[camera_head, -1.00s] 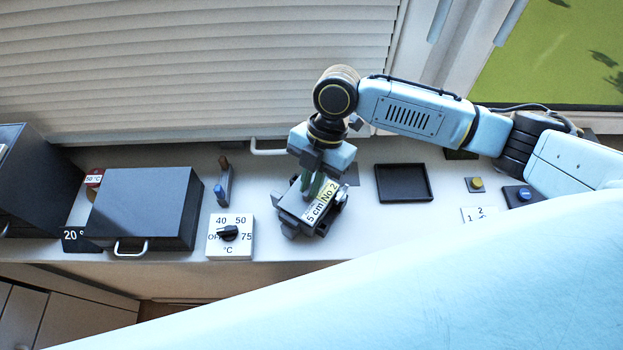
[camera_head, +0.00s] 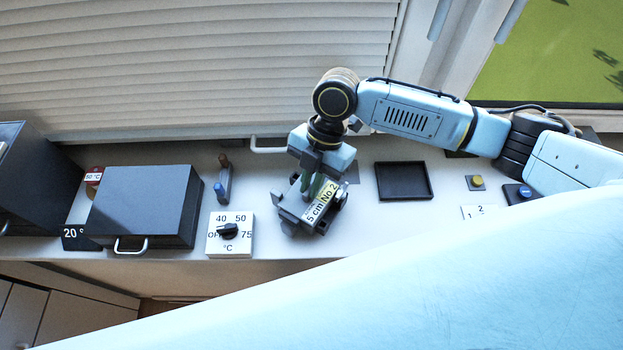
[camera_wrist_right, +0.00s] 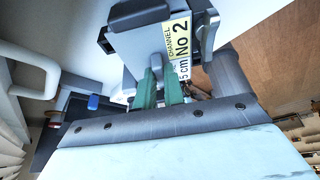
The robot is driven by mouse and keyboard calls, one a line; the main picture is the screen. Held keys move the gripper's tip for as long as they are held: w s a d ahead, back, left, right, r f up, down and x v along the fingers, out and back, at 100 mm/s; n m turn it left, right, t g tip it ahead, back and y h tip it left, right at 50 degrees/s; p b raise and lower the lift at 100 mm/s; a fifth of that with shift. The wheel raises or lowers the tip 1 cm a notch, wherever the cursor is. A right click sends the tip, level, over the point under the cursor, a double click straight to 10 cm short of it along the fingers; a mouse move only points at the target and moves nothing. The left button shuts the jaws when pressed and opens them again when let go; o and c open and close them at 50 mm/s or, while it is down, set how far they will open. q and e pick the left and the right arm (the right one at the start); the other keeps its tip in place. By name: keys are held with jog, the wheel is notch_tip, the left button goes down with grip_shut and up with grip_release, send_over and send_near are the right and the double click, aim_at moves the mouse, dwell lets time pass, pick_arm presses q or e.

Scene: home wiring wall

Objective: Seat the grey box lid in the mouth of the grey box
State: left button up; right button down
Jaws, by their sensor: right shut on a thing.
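My right gripper (camera_head: 312,187) points down over the middle of the counter, and its green fingers are shut on a dark grey piece. The grey box (camera_head: 322,211) with a yellow and white "No 2, 5 cm" label is directly below and beside the fingers. In the right wrist view the labelled grey body (camera_wrist_right: 202,30) lies just beyond the green fingertips (camera_wrist_right: 163,86). The grey box lid appears to be the piece in the fingers, but it blends with the box. I cannot tell whether it sits in the mouth. My left gripper is not in view.
A dark case with a handle (camera_head: 146,205) and a dial panel (camera_head: 230,236) stand to the left. A small lever (camera_head: 223,180) is behind the dial. A black tray (camera_head: 404,182) and a yellow button (camera_head: 476,182) are on the right. Bare counter lies around the tray.

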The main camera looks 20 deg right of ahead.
jog(key=shift+f, duration=0.35)
jog(key=c, duration=1.4)
grip_release()
jog(key=shift+r, duration=0.1)
jog(key=b+v, duration=0.1)
jog(key=v, duration=1.2)
jog(key=shift+r+b, duration=0.15)
jog(key=shift+b, duration=0.15)
